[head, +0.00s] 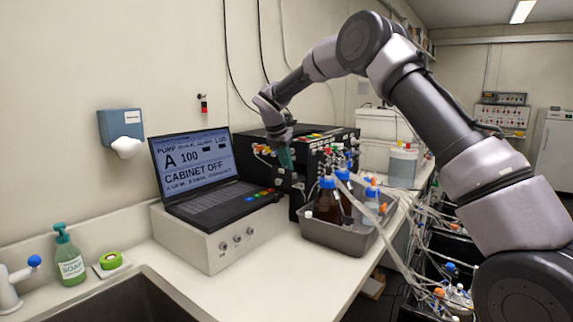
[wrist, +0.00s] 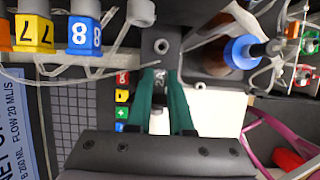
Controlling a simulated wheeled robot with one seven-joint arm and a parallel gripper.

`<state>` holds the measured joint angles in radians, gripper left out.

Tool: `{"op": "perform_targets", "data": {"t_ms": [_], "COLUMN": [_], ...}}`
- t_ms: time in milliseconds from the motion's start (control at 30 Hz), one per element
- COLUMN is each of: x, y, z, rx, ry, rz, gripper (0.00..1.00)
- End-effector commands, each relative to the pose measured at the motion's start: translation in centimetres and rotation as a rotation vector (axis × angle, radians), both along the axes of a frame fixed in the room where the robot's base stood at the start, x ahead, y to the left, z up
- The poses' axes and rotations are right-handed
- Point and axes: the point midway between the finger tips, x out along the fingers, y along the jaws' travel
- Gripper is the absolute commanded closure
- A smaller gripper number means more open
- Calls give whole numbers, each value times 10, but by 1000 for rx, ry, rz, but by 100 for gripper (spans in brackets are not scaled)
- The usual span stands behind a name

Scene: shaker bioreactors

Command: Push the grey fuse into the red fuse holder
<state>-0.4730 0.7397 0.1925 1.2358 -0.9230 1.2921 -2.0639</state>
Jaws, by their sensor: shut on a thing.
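My gripper (wrist: 166,108) is closed on a small grey piece marked "2A" (wrist: 160,82), which looks like the grey fuse. The green fingers hide most of it. In the head view my gripper (head: 285,157) is in front of the black pump unit, behind the laptop's right side. The fuse cannot be made out there. A dark block with a round grey ring (wrist: 161,46) is just beyond the fingertips in the wrist view. I cannot clearly identify the red fuse holder. A small red and black fixture (head: 203,104) hangs on the wall, well left of my gripper.
The laptop (head: 195,165) stands on a pale box left of my gripper. A grey tray (head: 345,240) with capped bottles is to the right; a blue bottle cap (wrist: 243,51) is close to my gripper. Numbered blocks (wrist: 85,35) and loose tubes crowd the area.

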Motion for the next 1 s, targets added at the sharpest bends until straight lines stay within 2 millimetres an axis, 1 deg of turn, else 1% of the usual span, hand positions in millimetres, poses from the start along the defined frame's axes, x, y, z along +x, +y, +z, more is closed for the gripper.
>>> {"op": "perform_targets", "data": {"t_ms": [500, 1000], "x": [0, 0], "y": [0, 0], "z": [-8, -9], "rx": [-1, -1], "ry": [1, 1], "rz": [1, 0], "gripper": [100, 100]}}
